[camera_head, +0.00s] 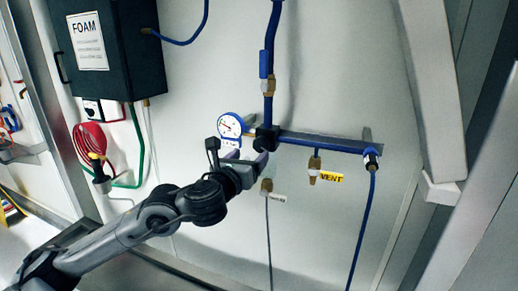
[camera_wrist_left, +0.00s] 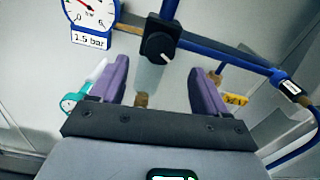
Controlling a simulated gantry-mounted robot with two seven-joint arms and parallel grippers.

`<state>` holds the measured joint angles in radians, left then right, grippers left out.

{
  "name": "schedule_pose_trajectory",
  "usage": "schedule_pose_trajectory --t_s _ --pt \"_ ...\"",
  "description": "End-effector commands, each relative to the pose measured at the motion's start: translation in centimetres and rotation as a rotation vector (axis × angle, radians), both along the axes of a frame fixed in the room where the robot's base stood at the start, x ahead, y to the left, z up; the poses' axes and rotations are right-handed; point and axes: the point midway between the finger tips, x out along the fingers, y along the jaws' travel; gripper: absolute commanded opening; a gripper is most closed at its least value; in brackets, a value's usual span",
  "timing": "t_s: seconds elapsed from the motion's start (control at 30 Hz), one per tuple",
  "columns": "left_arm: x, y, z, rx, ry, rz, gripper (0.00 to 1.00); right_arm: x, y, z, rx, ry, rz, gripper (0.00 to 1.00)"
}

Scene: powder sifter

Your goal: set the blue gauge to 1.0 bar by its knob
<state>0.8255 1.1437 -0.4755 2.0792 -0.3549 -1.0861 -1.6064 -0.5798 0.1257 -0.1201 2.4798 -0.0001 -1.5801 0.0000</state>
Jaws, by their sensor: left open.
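The blue-rimmed round gauge (camera_head: 230,125) is on the wall at the left end of the blue pipe. In the left wrist view the gauge (camera_wrist_left: 92,12) is cut by the top edge; part of a red needle shows, and the plate (camera_wrist_left: 91,40) under it reads 1.5 bar. The black knob (camera_wrist_left: 160,45) with a white mark is right of the gauge; it also shows in the head view (camera_head: 267,138). My left gripper (camera_head: 246,158) is open, its purple fingers (camera_wrist_left: 159,68) apart with the knob ahead between them, apparently not touching it.
A vertical blue pipe with a blue-handled valve (camera_head: 266,72) rises above the knob. A yellow VENT tag (camera_head: 331,177) and a fitting hang to the right. A dark FOAM box (camera_head: 112,50) and a red coiled hose (camera_head: 89,140) are at left.

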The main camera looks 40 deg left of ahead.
Motion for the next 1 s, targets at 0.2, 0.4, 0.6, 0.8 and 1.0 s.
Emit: schedule_pose_trajectory --t_s 0.2,0.4,0.6,0.8,1.0 --pt "3.5 1.1 0.2 -0.003 0.001 0.001 0.75 0.0 0.0 0.5 0.002 0.0 -0.002 0.49" --pt "5.9 1.8 0.2 -0.002 0.0 0.0 0.75 0.0 0.1 1.1 0.006 0.0 -0.004 0.49" --pt "7.1 2.2 0.0 -0.001 0.001 0.0 0.75 0.0 0.2 1.3 0.01 -0.001 -0.006 0.49" --pt "7.2 2.2 0.0 0.0 0.0 0.0 0.75 0.0 0.2 1.3 0.01 -0.001 -0.006 0.49" --pt "7.2 2.2 0.0 0.0 0.0 0.0 0.63 0.0 0.2 1.3 0.008 0.0 -0.006 0.49"
